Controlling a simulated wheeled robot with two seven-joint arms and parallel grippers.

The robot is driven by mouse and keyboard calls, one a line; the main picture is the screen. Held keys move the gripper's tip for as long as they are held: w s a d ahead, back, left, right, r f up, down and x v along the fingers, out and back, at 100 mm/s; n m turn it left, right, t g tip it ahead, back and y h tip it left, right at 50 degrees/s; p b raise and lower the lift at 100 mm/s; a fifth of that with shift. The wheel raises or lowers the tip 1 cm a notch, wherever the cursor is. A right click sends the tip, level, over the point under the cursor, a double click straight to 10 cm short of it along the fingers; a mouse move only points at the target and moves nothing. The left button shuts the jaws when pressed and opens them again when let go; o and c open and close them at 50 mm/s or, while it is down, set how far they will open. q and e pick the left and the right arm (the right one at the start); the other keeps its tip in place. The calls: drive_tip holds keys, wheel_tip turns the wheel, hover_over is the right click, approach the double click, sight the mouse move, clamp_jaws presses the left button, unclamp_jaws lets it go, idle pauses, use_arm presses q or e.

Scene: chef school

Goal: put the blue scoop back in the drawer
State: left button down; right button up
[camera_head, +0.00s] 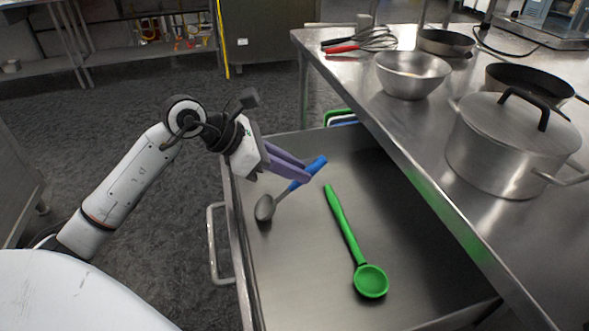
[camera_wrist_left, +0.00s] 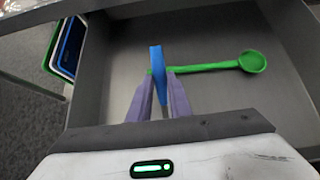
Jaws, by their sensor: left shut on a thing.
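The blue scoop (camera_head: 292,186) has a blue handle and a grey metal bowl. My left gripper (camera_head: 306,174) is shut on its handle, over the far left part of the open drawer (camera_head: 300,265). The bowl hangs toward the drawer's left wall; I cannot tell whether it touches the drawer floor. In the left wrist view the blue handle (camera_wrist_left: 157,72) stands between the purple fingers of the left gripper (camera_wrist_left: 161,85), hiding the bowl. The drawer floor (camera_wrist_left: 210,45) shows beneath. My right gripper is not in view.
A green spoon (camera_head: 347,235) lies in the middle of the drawer. The steel table (camera_head: 420,170) overhangs the drawer's right side and carries a lidded pot (camera_head: 500,150), a bowl (camera_head: 411,75) and whisks (camera_head: 362,40). The drawer handle (camera_head: 213,245) is at left. The drawer floor's near left is clear.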

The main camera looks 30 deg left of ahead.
use_arm(q)
drive_tip(key=shift+f, duration=0.1)
drive_tip(key=shift+f, duration=0.15)
drive_tip(key=c, duration=1.6)
unclamp_jaws()
drive_tip(key=shift+r, duration=0.35)
drive_tip(key=v, duration=1.2)
drive_tip(key=shift+f, duration=0.1)
